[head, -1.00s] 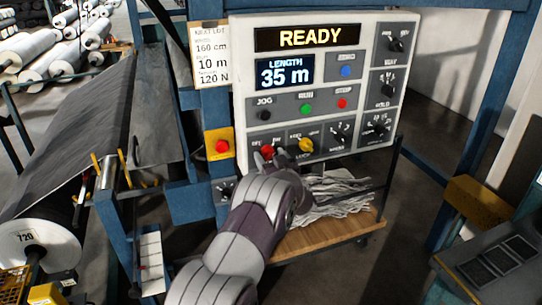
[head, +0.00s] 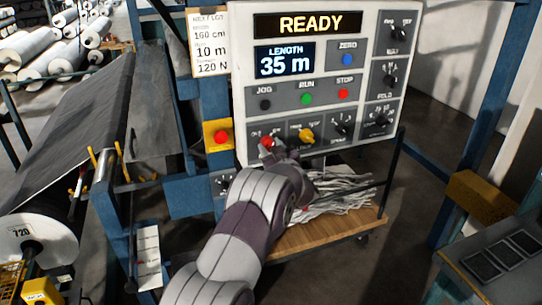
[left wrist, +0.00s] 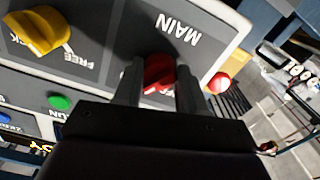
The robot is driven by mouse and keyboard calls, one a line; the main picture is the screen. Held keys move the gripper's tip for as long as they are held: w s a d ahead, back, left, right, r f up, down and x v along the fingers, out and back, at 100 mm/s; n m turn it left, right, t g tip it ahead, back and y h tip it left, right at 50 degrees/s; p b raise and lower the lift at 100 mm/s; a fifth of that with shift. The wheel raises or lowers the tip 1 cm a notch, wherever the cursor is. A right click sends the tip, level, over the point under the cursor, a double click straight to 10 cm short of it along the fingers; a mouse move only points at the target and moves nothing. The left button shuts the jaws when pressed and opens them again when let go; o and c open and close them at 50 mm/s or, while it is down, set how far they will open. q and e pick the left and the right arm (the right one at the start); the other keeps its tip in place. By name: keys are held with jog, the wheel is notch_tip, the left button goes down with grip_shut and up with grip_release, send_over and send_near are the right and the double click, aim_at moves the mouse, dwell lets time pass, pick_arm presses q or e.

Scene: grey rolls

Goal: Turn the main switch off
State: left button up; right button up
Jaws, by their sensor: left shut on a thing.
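The control panel (head: 372,60) stands upright in front of me, with its display reading READY and LENGTH 35 m. The red main switch (head: 267,141) is at its lower left; in the left wrist view the red knob (left wrist: 158,70) sits below the word MAIN. My left gripper (head: 272,148) is at the panel's lower edge, shut on the red knob, with one finger on each side of it in the left wrist view (left wrist: 160,82). The arm and fingers hide part of the knob and its labels. My right gripper is not in view.
A yellow knob (head: 306,136) is just right of the red one. A red button on a yellow box (head: 220,137) is left of the panel. Green (head: 306,98) and red (head: 343,94) buttons sit above. A wooden shelf (head: 318,236) with grey strips lies below.

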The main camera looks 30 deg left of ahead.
pick_arm(q)
jog(key=shift+w+d+n+b, duration=0.1)
jog(key=shift+n+b, duration=7.5)
jog(key=shift+b, duration=0.05)
jog(key=o, duration=0.8)
jog(key=shift+c, duration=0.2)
jog(key=o, duration=0.3)
jog(key=shift+r, duration=0.1)
